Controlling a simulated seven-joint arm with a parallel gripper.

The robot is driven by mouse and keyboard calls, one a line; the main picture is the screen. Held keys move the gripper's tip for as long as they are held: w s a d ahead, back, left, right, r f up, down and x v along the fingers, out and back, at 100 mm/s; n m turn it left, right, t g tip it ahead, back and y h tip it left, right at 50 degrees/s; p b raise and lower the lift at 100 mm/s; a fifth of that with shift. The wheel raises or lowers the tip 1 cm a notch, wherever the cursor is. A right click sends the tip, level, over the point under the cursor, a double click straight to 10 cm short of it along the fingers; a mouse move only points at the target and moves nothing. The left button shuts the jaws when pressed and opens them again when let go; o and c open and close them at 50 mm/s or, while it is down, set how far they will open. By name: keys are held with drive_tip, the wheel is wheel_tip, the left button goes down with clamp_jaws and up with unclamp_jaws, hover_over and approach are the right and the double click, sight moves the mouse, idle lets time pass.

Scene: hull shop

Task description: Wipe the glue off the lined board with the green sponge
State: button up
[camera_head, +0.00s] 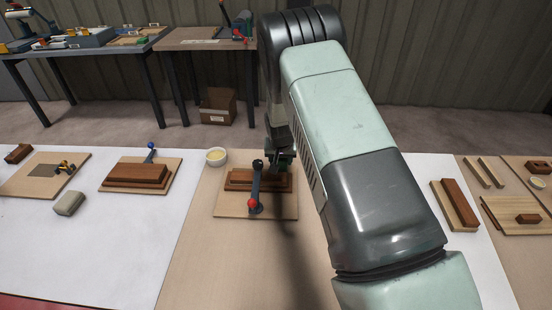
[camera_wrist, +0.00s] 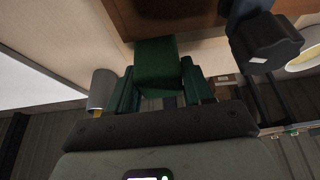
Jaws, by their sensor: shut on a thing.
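My gripper (camera_head: 284,160) is over the far right part of the middle board (camera_head: 230,204), mostly behind my arm in the head view. In the wrist view my gripper (camera_wrist: 160,88) is shut on the green sponge (camera_wrist: 157,62), a dark green block between its two fingers. A little green of the sponge shows low by the brown wood in the head view. Whether it touches the wood or board I cannot tell. The middle board carries stacked brown wood pieces (camera_head: 240,178). I make out no lines or glue on it; part is hidden or shadowed.
A dark clamp (camera_head: 256,184) with a red knob stands on the middle board, close left of my gripper. A bowl with pale yellow contents (camera_head: 216,156) stands behind its left corner. Another board (camera_head: 115,184) and a grey block (camera_head: 69,203) lie left. The table front is clear.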

drive_tip(key=shift+s+d+f, duration=0.1)
drive_tip(key=shift+d, duration=0.55)
drive_tip(key=shift+a, duration=3.6)
drive_tip(key=shift+d, duration=3.45)
drive_tip(key=shift+a, duration=3.55)
wheel_tip(320, 180, up, 7)
